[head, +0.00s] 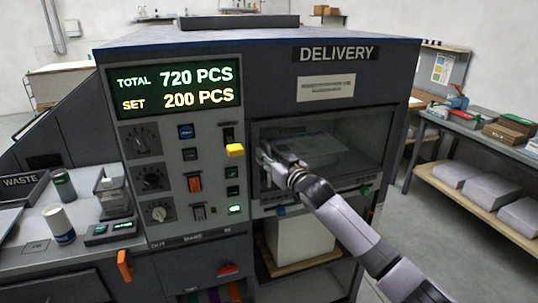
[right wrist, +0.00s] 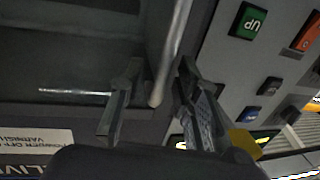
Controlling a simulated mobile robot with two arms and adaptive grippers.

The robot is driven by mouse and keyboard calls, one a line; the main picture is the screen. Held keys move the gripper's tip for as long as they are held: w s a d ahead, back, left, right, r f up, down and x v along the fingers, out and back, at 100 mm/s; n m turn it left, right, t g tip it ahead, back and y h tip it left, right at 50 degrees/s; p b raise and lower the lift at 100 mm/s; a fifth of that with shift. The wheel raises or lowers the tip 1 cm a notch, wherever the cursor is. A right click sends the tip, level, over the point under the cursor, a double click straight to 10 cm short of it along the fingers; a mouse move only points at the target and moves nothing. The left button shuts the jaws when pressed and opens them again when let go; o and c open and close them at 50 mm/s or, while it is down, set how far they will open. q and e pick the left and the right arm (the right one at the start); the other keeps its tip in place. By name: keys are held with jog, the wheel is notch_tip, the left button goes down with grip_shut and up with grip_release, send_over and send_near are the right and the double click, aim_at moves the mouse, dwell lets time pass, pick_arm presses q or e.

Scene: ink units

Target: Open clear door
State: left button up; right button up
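The clear door (head: 350,145) is a see-through panel in a dark frame under the DELIVERY sign, and it looks closed. My right gripper (head: 266,160) is at the door's left edge, with its arm reaching in from the lower right. In the right wrist view, which is turned upside down, a grey bar handle (right wrist: 174,45) runs beside the clear panel (right wrist: 70,50). The open fingers of my right gripper (right wrist: 158,78) stand on either side of the handle's end, with gaps visible. In the head view the gripper hides most of the handle. My left gripper is not in view.
A control panel (head: 175,190) with knobs, switches and a yellow button (head: 235,150) is close to the left of my right gripper. A stack of paper (head: 300,235) sits on a shelf below the door. A loaded side bench (head: 480,130) stands at right, with open floor before it.

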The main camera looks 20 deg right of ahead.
grip_shut()
dwell(0.4)
dwell(0.5)
